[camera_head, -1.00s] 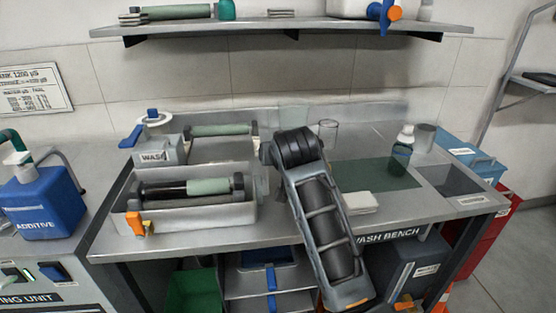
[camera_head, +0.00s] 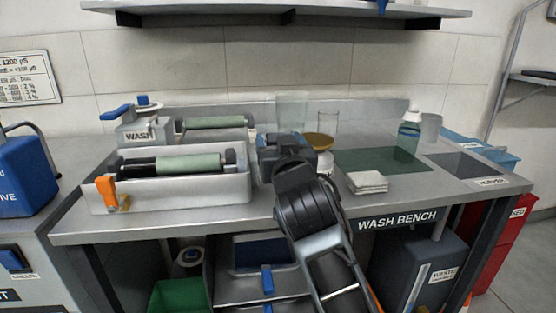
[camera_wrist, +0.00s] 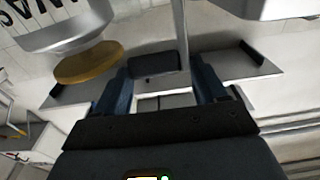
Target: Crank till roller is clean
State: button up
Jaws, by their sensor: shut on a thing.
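The roller (camera_head: 187,164) lies in a grey tray (camera_head: 215,193) at the left of the wash bench. Its left part is black and its right part is green. An orange handle (camera_head: 106,191) is at the tray's left front corner. My gripper (camera_head: 278,143) is just right of the tray, over the bench, and my wrist partly hides it. In the wrist view, its blue fingers (camera_wrist: 152,95) are shut on a dark block (camera_wrist: 152,63). I cannot tell whether this block is part of a crank.
A tan disc (camera_head: 317,141) by a pale round container is close right of my gripper; the disc also shows in the wrist view (camera_wrist: 88,64). White pads (camera_head: 367,181), a green mat (camera_head: 374,160) and a bottle (camera_head: 409,135) stand right. A shelf (camera_head: 285,12) hangs above.

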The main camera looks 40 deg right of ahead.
jog(key=f+h+b, duration=0.1)
jog(key=b, duration=0.2)
jog(key=s+f+t+b, duration=0.1)
jog(key=b, duration=0.2)
jog(key=shift+s+d+f+h, duration=0.15)
jog(key=shift+s+h, duration=0.1)
jog(key=shift+h, duration=0.15)
jog(key=shift+s+t+b, duration=0.1)
jog(key=shift+t+b, duration=0.2)
jog(key=shift+b, duration=0.45)
jog(key=o, duration=1.3)
jog(key=shift+a+b+v, duration=0.2)
jog(key=shift+b+v, duration=0.3)
jog(key=shift+v, duration=3.5)
